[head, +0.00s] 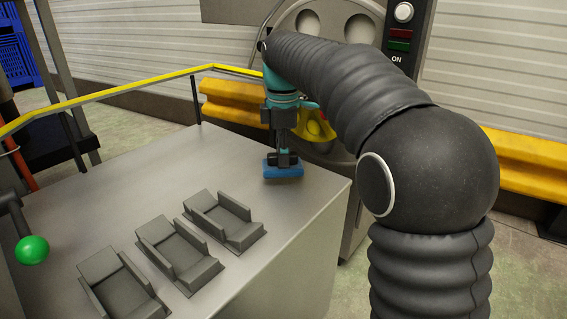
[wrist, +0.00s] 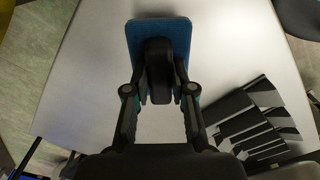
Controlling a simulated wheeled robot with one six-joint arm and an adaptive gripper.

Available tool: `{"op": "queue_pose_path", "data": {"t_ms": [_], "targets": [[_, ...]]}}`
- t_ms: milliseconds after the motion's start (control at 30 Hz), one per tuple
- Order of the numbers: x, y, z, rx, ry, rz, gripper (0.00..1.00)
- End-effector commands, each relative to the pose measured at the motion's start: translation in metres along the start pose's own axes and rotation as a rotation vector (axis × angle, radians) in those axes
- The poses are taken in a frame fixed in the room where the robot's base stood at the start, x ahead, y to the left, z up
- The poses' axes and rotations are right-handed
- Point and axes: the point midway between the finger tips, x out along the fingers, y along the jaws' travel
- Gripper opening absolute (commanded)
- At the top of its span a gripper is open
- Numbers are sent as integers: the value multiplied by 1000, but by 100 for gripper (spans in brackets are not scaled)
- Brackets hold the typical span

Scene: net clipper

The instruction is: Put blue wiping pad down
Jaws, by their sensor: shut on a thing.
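The blue wiping pad (head: 284,168) is a flat blue block with a dark handle on top. In the head view it is at the far right part of the grey metal table (head: 150,180), at or just above its surface; I cannot tell whether it touches. My gripper (head: 284,150) points down and is shut on the pad's dark handle. In the wrist view the blue pad (wrist: 134,38) shows beyond the fingers, with the black handle (wrist: 157,70) between my gripper's fingertips (wrist: 158,90).
Several dark grey holders (head: 178,248) stand in a row near the table's front. A yellow rail (head: 130,88) runs along the far side. A green ball knob (head: 32,250) is at the left. A machine with a yellow part (head: 316,128) stands behind. The table's middle is clear.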

Motion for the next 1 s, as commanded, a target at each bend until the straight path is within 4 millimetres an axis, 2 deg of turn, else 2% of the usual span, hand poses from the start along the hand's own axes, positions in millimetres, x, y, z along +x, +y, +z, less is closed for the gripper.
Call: {"op": "queue_pose_path", "data": {"t_ms": [33,133,533,567,633,1000], "targets": [[10,-1,0,-1,0,-2,0],[21,0,0,-1,0,-1,0],[26,0,0,-1,0,-1,0],[25,0,0,-1,0,0,31],[25,0,0,-1,0,0,49],[21,0,0,-1,0,0,49]]}}
